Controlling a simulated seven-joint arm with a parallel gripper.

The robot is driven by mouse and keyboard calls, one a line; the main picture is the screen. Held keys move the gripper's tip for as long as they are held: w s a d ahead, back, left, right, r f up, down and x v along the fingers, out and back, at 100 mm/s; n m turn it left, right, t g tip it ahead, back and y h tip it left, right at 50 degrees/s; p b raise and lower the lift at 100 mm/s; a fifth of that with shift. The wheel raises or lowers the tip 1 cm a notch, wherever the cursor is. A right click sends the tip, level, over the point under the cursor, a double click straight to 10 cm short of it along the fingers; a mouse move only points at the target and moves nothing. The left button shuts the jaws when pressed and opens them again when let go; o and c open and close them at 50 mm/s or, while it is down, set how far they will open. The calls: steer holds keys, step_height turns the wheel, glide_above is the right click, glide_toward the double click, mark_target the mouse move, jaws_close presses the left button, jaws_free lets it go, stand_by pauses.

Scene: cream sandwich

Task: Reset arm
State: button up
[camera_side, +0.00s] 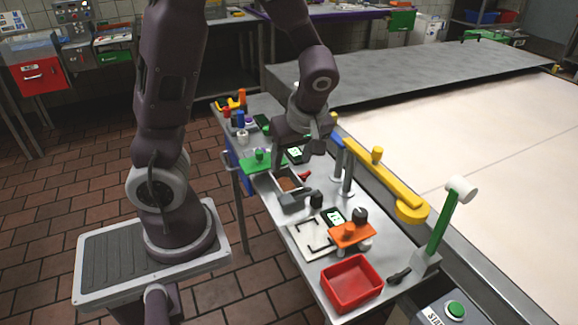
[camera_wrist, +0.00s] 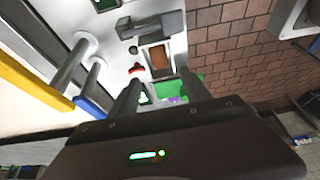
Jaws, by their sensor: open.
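My gripper (camera_side: 307,143) hangs above the middle of the narrow work table in the side view. In the wrist view its two fingers (camera_wrist: 158,88) are apart with nothing held between them. Below and beside it is a grey fixture with a slot holding something brown (camera_side: 287,184); the brown piece also shows beyond the fingers in the wrist view (camera_wrist: 158,57). A green board (camera_side: 256,163) lies left of the gripper in the side view and partly shows between the fingers in the wrist view (camera_wrist: 173,91).
A white plate with black corner marks (camera_side: 308,245), an orange platform (camera_side: 352,236) and a red bin (camera_side: 351,284) stand on the near table. A yellow bar (camera_side: 387,181) on blue-topped posts borders the wide pale belt (camera_side: 470,150). A green post (camera_side: 439,232) stands front right.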

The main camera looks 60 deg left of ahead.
steer(key=v, duration=0.2)
steer(key=shift+r, duration=0.3)
steer(key=s+d+r+m+t+h, duration=0.4)
steer(key=s+d+r+m, duration=0.7)
steer(key=m, duration=0.7)
steer(key=shift+d+t+h, duration=0.25)
steer(key=shift+t+h, duration=0.05)
steer(key=shift+t, duration=0.5)
steer(key=shift+w+r, duration=0.1)
steer(key=shift+r, duration=0.05)
